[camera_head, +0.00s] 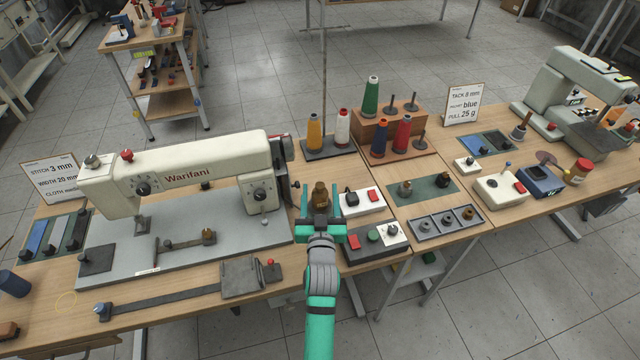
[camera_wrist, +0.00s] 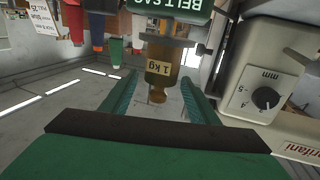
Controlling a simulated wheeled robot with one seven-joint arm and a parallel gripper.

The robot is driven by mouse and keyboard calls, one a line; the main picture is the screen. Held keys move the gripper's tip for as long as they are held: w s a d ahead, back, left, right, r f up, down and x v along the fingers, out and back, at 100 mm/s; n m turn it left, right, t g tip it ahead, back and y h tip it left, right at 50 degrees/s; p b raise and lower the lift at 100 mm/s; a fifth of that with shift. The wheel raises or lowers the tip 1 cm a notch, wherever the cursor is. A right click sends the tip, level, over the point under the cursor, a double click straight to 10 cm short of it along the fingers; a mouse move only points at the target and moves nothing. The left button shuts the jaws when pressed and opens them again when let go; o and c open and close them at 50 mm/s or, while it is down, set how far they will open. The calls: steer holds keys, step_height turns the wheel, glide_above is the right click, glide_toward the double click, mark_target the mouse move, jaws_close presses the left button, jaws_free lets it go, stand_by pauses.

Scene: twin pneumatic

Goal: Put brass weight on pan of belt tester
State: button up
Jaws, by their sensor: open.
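The brass weight (camera_head: 320,194) shows just beyond my gripper in the head view. In the wrist view, which is upside down, the brass weight (camera_wrist: 159,72) carries a "1 kg" label and its knob points down the picture. Its base meets a grey support (camera_wrist: 165,42) next to a green plate (camera_wrist: 180,10) lettered "BELT SA…", cut off by the frame; I take this as the belt tester. My gripper (camera_wrist: 160,98) is open, with one finger on each side of the weight and gaps visible. In the head view my gripper (camera_head: 321,219) hides most of the tester.
The Warifani sewing machine (camera_head: 185,178) stands close on the left. A box with a red button (camera_head: 362,201) is close on the right, and a dark switch box (camera_head: 373,240) is at the front right. Thread spools (camera_head: 315,131) stand behind.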

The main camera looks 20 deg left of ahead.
steer(key=shift+m+h, duration=0.6)
steer(key=shift+h, duration=0.2)
steer(key=s+d+f, duration=0.1)
steer(key=s+d, duration=0.1)
steer(key=s, duration=0.2)
steer(key=s+d+f, duration=0.2)
steer(key=s+d, duration=0.1)
steer(key=s, duration=0.2)
steer(key=s+d+f, duration=0.2)
steer(key=s, duration=0.3)
steer(key=shift+d, duration=0.15)
steer(key=s+d+m+h, duration=0.1)
steer(key=s+d, duration=0.2)
steer(key=s, duration=0.7)
steer(key=s+d+g+h, duration=0.1)
steer(key=s+d, duration=0.3)
steer(key=s, duration=0.6)
steer(key=s+d+m+h, duration=0.1)
steer(key=s+d, duration=0.3)
steer(key=s, duration=0.6)
steer(key=shift+d+m+g+h, duration=0.15)
steer(key=shift+m+g+h, duration=0.15)
steer(key=shift+h, duration=0.3)
steer(key=shift+c, duration=0.6)
